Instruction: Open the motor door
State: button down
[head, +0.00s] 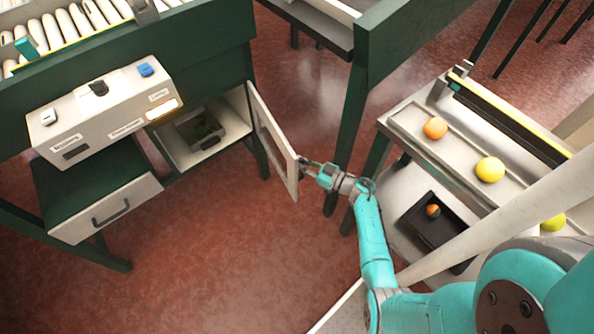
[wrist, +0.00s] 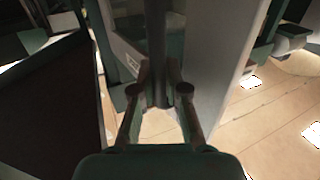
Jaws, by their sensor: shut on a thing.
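The motor door (head: 273,142) is a pale framed panel with a dark middle, hinged at the right side of the cabinet opening. It stands swung wide open, out from the opening. My gripper (head: 304,163) is at the door's free edge. In the wrist view my gripper (wrist: 157,92) has a finger on each side of a dark upright bar (wrist: 155,45), which looks like the door's handle. It is shut on this bar. The pale door frame (wrist: 205,70) also shows there, just right of the bar. The exact finger contact is dark.
The open compartment (head: 215,150) holds a dark unit. A control box (head: 105,112) and a drawer (head: 108,211) are to its left. A green table leg (head: 348,130) stands close behind my gripper. A tray table (head: 400,120) with fruit is at right. Floor in front is clear.

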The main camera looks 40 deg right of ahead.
jog(key=shift+s+d+r+n+y, duration=0.1)
jog(key=shift+d+n+y, duration=0.3)
jog(key=shift+d, duration=0.7)
jog(key=c, duration=1.2)
grip_release()
jog(key=shift+s, duration=0.1)
jog(key=shift+s, duration=0.1)
jog(key=v, duration=1.1)
jog(key=shift+s+d, duration=0.25)
jog(key=shift+s, duration=0.05)
